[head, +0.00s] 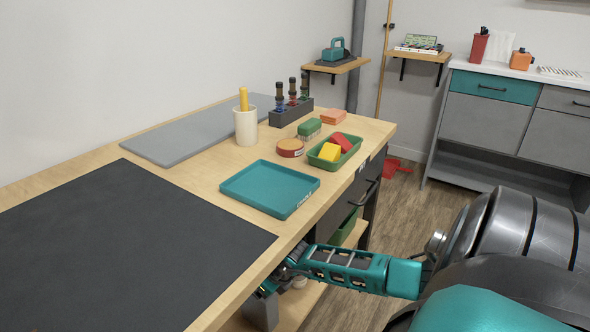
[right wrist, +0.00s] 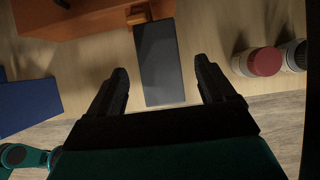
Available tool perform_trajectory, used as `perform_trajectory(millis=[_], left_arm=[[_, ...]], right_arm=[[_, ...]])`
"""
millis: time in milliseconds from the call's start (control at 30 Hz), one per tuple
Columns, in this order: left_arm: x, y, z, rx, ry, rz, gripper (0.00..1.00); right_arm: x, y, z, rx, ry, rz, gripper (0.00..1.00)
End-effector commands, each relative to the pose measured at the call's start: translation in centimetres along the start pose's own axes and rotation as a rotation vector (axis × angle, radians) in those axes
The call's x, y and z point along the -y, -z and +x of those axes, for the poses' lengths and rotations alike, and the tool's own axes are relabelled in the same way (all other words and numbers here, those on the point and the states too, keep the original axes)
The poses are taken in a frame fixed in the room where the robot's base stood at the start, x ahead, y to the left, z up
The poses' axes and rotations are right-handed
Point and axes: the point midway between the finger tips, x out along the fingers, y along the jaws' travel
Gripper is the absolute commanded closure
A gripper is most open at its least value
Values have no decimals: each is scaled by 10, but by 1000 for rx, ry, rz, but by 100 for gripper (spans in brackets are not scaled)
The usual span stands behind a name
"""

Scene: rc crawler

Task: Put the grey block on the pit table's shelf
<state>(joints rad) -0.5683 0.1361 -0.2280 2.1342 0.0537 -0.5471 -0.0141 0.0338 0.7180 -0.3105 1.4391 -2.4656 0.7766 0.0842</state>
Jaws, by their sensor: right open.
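In the right wrist view a dark grey block (right wrist: 160,65) rests on the light wooden shelf (right wrist: 205,45), its near end close to the shelf's front edge. My right gripper (right wrist: 160,78) is open, with one finger on each side of the block and gaps between. In the head view my right arm reaches under the pit table's top (head: 335,195), and the gripper (head: 272,282) is partly hidden by the table edge. The lower shelf (head: 300,305) shows below it. My left gripper is not in view.
An orange-brown box (right wrist: 85,15) stands behind the block. A blue object (right wrist: 25,105) is at left, and a red-capped container (right wrist: 262,62) and a white-capped one (right wrist: 293,55) are at right. On the tabletop are a teal tray (head: 270,188) and a black mat (head: 110,250).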

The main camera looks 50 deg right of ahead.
Motion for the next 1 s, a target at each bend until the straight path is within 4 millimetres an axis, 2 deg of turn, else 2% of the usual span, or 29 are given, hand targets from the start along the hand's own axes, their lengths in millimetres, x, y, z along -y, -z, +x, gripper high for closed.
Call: perform_trajectory(millis=[33,167,500,700,900,1000], left_arm=[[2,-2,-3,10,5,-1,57],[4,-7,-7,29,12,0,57],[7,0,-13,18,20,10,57],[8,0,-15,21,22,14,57],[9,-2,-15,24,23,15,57],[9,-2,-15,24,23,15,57]], right_arm=[[0,15,-5,-14,0,0,17],[0,37,-18,-11,0,0,17],[-1,87,-46,-9,-1,1,17],[-1,101,-54,-6,-1,2,17],[-1,103,-54,-4,-1,2,17],[-9,102,-54,7,-27,29,17]])
